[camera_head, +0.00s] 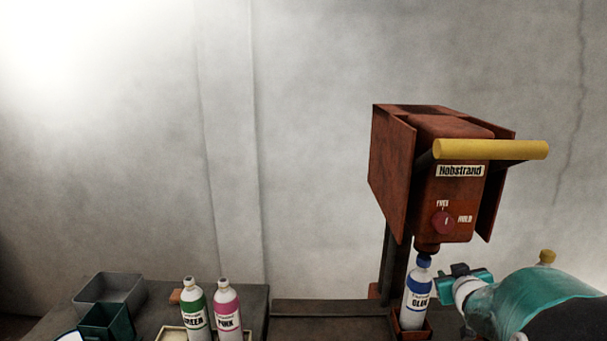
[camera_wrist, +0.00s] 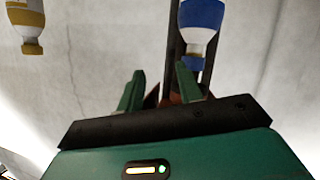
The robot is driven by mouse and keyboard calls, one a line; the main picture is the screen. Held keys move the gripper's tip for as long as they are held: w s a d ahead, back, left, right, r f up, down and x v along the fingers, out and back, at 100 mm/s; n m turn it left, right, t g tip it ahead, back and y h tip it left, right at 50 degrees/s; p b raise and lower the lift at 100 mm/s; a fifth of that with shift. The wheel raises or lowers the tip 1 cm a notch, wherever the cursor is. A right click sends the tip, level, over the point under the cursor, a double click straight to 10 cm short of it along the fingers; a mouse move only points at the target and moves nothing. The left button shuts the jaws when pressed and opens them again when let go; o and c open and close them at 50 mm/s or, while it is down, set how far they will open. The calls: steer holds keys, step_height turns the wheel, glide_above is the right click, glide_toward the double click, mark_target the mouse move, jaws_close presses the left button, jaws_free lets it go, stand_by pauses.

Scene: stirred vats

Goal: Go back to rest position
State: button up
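My gripper (camera_head: 447,273) is at the lower right in the head view, just right of the blue-labelled bottle (camera_head: 417,292). In the wrist view its two green fingers (camera_wrist: 158,88) stand apart with nothing held between them. The bottle is white with a blue cap and stands upright in a small red holder (camera_head: 412,332) under the rusty red Hobstrand machine (camera_head: 465,195). In the wrist view the blue-and-white bottle (camera_wrist: 200,30) shows beyond the right finger. I cannot tell whether a finger touches it.
A yellow bar handle (camera_head: 490,149) and a red knob (camera_head: 443,222) are on the machine. Green (camera_head: 194,312) and pink (camera_head: 228,313) bottles stand left, near grey (camera_head: 108,288) and dark teal (camera_head: 106,322) bins. A yellow cap (camera_head: 546,257) shows behind my arm.

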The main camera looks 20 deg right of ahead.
steer(key=s+a+r+g+y, duration=0.1)
steer(key=s+a+r+g, duration=0.15)
steer(key=a, duration=0.85)
steer(key=s+a+r+g+y, duration=0.1)
steer(key=s+a+y, duration=0.15)
steer(key=a, duration=0.75)
steer(key=s+a+f+n+g+y, duration=0.1)
steer(key=s+a+n+g+y, duration=0.1)
steer(key=s+a, duration=1)
steer(key=shift+a+g+y, duration=0.35)
steer(key=shift+a+y, duration=0.2)
steer(key=shift+a, duration=0.55)
steer(key=shift+w+d, duration=0.1)
steer(key=shift+d, duration=0.1)
